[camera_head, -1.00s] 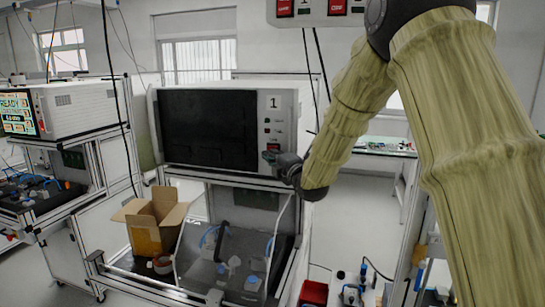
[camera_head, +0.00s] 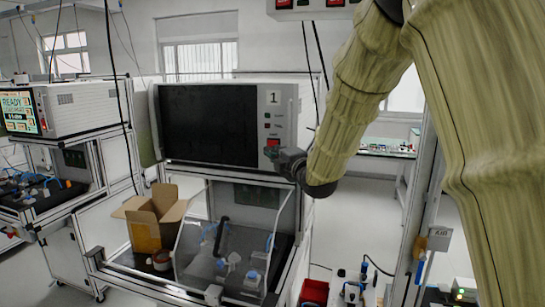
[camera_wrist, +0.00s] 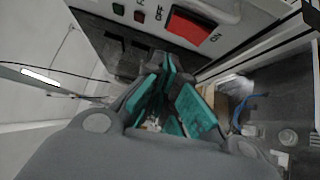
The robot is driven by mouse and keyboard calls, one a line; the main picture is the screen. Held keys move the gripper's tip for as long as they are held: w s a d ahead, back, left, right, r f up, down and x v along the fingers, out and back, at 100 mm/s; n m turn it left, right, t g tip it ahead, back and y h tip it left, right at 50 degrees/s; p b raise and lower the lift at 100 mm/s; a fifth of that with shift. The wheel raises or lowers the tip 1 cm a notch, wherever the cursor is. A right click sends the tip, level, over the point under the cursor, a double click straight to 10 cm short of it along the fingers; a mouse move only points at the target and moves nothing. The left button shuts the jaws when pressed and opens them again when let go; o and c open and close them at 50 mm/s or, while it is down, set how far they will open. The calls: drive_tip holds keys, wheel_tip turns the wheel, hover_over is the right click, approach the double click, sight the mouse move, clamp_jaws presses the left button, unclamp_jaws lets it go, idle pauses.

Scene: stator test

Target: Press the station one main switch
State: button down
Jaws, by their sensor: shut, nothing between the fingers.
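The station one unit (camera_head: 210,125) is a white box with a dark screen and a "1" label, at the middle of the head view. Its red main switch (camera_head: 273,142) is on the lower right of its front panel. In the wrist view the red switch (camera_wrist: 190,27) sits between OFF and ON markings. My gripper (camera_head: 270,153) is just below the switch in the head view, partly covering the panel's lower edge. In the wrist view my gripper (camera_wrist: 172,82) has teal finger pads, is shut and empty, and appears apart from the switch.
Small green and red buttons (camera_wrist: 139,14) are beside the switch. Below the unit are a clear guard (camera_head: 190,250) and an open cardboard box (camera_head: 155,222). Another station with a lit screen (camera_head: 19,112) stands at left. A hanging switch box (camera_head: 310,8) is above.

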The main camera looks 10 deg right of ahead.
drive_tip(key=b+v, duration=0.2)
drive_tip(key=v, duration=0.4)
drive_tip(key=shift+s+r, duration=0.4)
drive_tip(key=shift+r, duration=0.05)
drive_tip(key=shift+f, duration=0.1)
